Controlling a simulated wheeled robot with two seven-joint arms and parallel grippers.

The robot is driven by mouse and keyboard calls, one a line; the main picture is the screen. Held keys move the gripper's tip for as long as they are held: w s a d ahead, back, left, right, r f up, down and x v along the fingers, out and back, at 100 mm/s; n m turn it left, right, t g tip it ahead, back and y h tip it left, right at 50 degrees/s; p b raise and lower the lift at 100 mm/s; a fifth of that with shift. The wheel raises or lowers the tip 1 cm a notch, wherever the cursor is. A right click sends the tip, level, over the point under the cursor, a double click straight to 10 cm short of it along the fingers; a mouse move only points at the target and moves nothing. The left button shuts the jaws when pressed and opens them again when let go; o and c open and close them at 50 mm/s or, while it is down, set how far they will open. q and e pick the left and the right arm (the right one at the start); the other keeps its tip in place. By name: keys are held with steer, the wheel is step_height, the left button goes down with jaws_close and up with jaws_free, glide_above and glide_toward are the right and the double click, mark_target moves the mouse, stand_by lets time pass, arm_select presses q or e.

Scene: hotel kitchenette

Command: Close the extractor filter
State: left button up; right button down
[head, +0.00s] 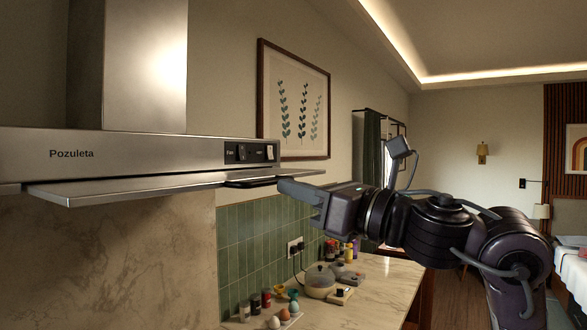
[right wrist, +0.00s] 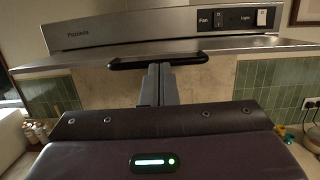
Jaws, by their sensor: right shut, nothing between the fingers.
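The extractor hood (head: 120,152) is a steel unit on the wall at the left of the head view. Its filter panel (head: 150,186) is a thin grey sheet standing out below the hood's front. A dark handle (head: 250,182) sits on the panel's edge. The handle also shows in the right wrist view (right wrist: 170,62), with the hood front (right wrist: 130,32) behind it. My right gripper (head: 284,187) is shut and empty, its fingertips close to the handle. In the right wrist view the fingers (right wrist: 158,82) point at the handle's middle; I cannot tell whether they touch. My left gripper is not in view.
The marble counter (head: 385,284) below holds a pot (head: 320,282), several jars and eggs. Green tiles (head: 245,245) and a framed picture (head: 293,104) are on the wall. The air in front of the hood is free apart from my right arm.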

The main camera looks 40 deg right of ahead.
mark_target(195, 177)
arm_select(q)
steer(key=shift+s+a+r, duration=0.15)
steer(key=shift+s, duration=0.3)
arm_select(e)
steer(key=shift+w+a, duration=0.15)
steer(key=shift+w, duration=0.15)
